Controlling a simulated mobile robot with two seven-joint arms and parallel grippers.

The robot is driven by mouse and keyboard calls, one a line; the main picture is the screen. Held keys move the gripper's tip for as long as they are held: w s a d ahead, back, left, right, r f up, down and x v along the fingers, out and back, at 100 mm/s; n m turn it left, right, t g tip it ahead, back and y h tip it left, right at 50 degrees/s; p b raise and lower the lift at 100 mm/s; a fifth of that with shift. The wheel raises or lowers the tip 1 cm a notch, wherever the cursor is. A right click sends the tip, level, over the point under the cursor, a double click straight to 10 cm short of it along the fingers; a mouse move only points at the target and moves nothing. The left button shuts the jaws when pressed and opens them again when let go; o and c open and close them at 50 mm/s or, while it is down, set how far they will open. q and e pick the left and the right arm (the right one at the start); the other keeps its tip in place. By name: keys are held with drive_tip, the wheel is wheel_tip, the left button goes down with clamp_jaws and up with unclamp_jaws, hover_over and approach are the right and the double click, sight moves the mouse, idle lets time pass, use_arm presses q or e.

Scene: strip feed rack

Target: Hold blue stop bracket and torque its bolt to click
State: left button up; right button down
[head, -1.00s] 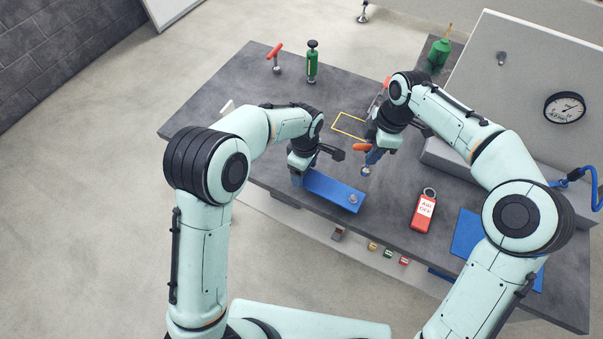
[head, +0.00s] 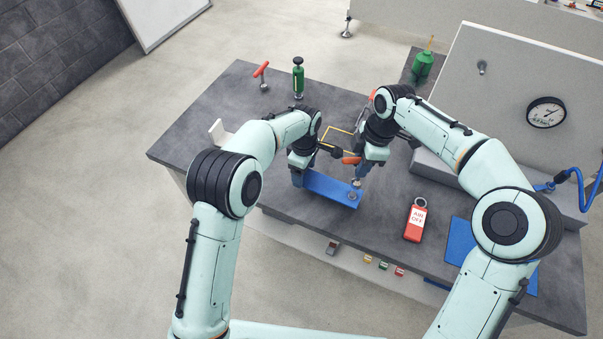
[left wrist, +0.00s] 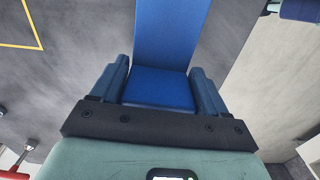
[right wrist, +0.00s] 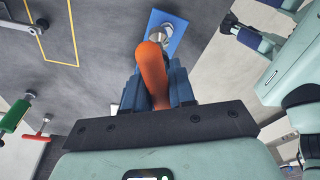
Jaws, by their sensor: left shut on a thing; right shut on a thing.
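The blue stop bracket (head: 328,190) lies flat at the front edge of the grey bench, and also fills the top of the left wrist view (left wrist: 165,35). My left gripper (head: 298,176) is shut on the bracket's left end, one finger on each side. A round bolt (head: 353,196) sits at the bracket's right end. My right gripper (head: 361,168) is shut on a torque tool with an orange handle (right wrist: 152,72). The tool's silver lower end (head: 356,183) is at the bolt, over the bracket's right end. I cannot tell whether it touches the bolt.
A red "AIR OFF" tag (head: 416,219) and a blue mat (head: 460,240) lie to the right. A panel with a gauge (head: 545,112) stands at the back right. A yellow outline (head: 340,131) marks the bench.

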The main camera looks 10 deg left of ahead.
use_arm(q)
drive_tip(key=shift+w+f, duration=0.1)
drive_tip(key=shift+w, duration=0.05)
idle(0.3)
drive_tip(key=shift+w+d+f, duration=0.1)
drive_tip(key=shift+w+f, duration=0.25)
drive_tip(key=shift+f, duration=0.45)
drive_tip(key=shift+w+d+f, duration=0.1)
drive_tip(key=shift+w+f, duration=0.2)
drive_tip(key=shift+f, duration=0.5)
drive_tip(key=o, duration=1.3)
drive_tip(key=c, duration=0.8)
drive_tip(key=shift+o, duration=0.5)
